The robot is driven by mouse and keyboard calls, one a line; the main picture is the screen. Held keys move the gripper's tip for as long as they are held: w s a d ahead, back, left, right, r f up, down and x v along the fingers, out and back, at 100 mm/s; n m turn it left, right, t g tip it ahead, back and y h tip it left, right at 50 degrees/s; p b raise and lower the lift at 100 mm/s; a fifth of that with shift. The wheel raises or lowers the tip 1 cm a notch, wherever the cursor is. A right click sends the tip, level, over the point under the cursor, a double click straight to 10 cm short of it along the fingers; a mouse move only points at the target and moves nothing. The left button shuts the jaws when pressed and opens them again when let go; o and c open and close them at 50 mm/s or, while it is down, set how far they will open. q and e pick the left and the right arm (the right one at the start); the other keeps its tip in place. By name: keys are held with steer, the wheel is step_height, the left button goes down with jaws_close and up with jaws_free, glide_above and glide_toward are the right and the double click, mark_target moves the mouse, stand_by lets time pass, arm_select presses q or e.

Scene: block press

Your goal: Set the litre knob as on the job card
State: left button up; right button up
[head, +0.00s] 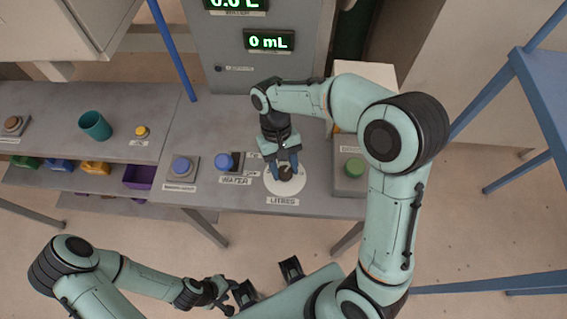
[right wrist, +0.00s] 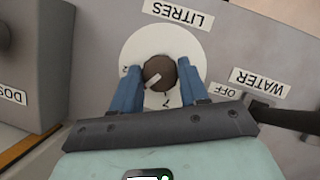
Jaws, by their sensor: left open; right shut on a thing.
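The litre knob (head: 285,173) is a dark brown round knob on a white dial disc (head: 272,187), above the LITRES label (head: 283,201). In the right wrist view the knob (right wrist: 160,74) shows a pale pointer line slanting toward the lower left of the picture. A 2 shows at the disc's left; another mark, hard to read, is near its bottom. My right gripper (right wrist: 160,86) has its blue fingers on either side of the knob, shut on it. My left gripper (head: 228,292) is open and empty, low in the head view, away from the bench. I cannot make out a job card.
A blue WATER knob (head: 224,161) and another blue button (head: 181,165) are left of the dial. A display (head: 269,41) reads 0 mL. A teal cup (head: 95,125) stands on the left bench.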

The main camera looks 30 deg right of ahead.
steer(key=m+y, duration=0.1)
steer(key=m, duration=0.2)
steer(key=shift+d+m+t+p, duration=0.1)
steer(key=shift+m+t+p, duration=0.2)
steer(key=shift+m, duration=0.1)
arm_select(q)
steer(key=shift+w+r, duration=0.35)
steer(key=shift+r, duration=0.35)
arm_select(e)
steer(key=m+y, duration=0.1)
steer(key=m, duration=0.3)
steer(key=shift+d+t+y, duration=0.1)
steer(key=shift+t+y, duration=0.3)
steer(key=shift+m, duration=0.3)
steer(key=o, duration=1)
steer(key=shift+o, duration=0.2)
arm_select(q)
steer(key=w+r+p, duration=0.2)
steer(key=shift+r+p, duration=0.3)
steer(key=shift+r, duration=0.1)
arm_select(e)
steer(key=v, duration=1.3)
steer(key=shift+r, duration=0.2)
